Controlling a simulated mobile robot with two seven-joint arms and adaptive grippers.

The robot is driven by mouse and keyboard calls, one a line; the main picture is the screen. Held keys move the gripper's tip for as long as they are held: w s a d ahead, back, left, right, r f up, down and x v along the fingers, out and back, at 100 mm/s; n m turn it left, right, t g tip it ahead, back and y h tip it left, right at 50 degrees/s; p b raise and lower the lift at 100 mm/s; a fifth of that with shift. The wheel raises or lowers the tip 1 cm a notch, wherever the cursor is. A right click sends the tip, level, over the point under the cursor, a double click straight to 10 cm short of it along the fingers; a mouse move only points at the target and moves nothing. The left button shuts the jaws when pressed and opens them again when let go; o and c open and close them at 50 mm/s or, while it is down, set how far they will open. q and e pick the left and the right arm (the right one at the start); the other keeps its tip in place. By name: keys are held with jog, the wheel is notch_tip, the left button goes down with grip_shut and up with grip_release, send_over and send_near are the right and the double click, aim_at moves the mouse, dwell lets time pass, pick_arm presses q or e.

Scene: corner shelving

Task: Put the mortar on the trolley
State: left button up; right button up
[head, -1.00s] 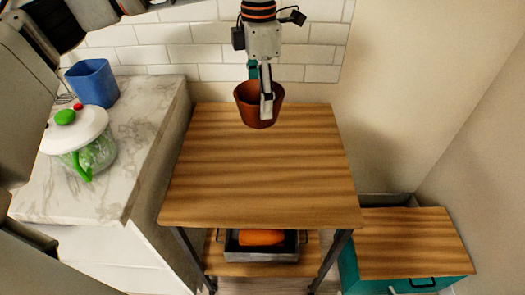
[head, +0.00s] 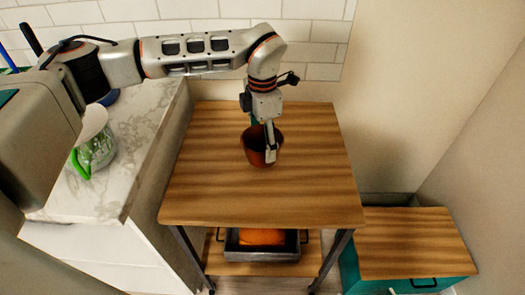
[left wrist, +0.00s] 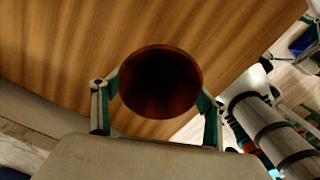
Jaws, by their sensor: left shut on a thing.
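The mortar is a reddish-brown, cup-like vessel (head: 257,152), held upright over the back half of the trolley's wooden top (head: 250,198). I cannot tell whether its base touches the wood. My left gripper (head: 268,146) comes down from above and is shut on the mortar's wall. In the left wrist view the mortar's dark round opening (left wrist: 160,82) sits between the two green-and-grey fingers. My right gripper does not show.
A marble counter (head: 150,125) stands left of the trolley, with a green-patterned pitcher (head: 97,150). A tray with an orange thing (head: 262,238) is on the trolley's lower shelf. A teal, wood-topped box (head: 410,245) stands to the right. The trolley top is otherwise clear.

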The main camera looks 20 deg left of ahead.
pick_arm(q)
jog(key=shift+f, duration=2.1)
jog(key=shift+f, duration=0.15)
jog(key=o, duration=1.4)
jog(key=shift+c, duration=0.2)
notch_tip(320, 180, up, 12)
